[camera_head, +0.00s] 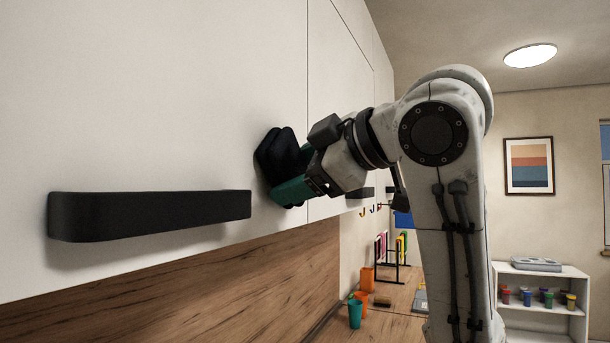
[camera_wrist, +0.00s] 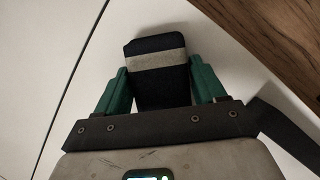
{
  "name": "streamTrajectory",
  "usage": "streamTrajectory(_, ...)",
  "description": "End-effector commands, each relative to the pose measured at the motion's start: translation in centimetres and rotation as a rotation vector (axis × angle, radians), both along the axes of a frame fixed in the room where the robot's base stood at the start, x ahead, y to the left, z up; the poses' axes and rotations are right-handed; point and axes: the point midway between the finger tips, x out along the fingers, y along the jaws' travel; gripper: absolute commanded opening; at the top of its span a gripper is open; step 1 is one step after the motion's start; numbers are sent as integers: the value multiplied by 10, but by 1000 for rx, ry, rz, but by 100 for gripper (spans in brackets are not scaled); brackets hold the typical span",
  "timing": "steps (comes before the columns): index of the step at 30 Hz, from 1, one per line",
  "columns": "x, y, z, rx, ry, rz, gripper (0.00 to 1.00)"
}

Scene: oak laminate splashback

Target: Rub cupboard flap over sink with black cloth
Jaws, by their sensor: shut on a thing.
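My gripper (camera_head: 299,178) has green fingers shut on a black cloth (camera_head: 278,155). The cloth is folded into a pad and lies against, or very close to, the white cupboard flap (camera_head: 180,90), near the flap's right edge and right of its black handle (camera_head: 150,214). In the wrist view, the cloth (camera_wrist: 158,88) shows a pale grey band and sits between the two fingers (camera_wrist: 157,88). The cloth's face towards the flap is hidden. The sink is not in view.
An oak splashback (camera_head: 200,295) runs below the flaps. Further back, a counter holds a green cup (camera_head: 355,313), orange cups (camera_head: 366,279) and a black rack (camera_head: 392,262). A white shelf (camera_head: 540,290) with several small pots stands at the right.

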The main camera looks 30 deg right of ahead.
Motion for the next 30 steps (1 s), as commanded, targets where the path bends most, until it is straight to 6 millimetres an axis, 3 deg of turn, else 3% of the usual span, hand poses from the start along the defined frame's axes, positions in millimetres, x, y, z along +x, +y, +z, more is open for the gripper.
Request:
streamTrajectory(16,-21,28,0,-1,0,3,35)
streamTrajectory(30,-29,24,0,1,-1,0,35)
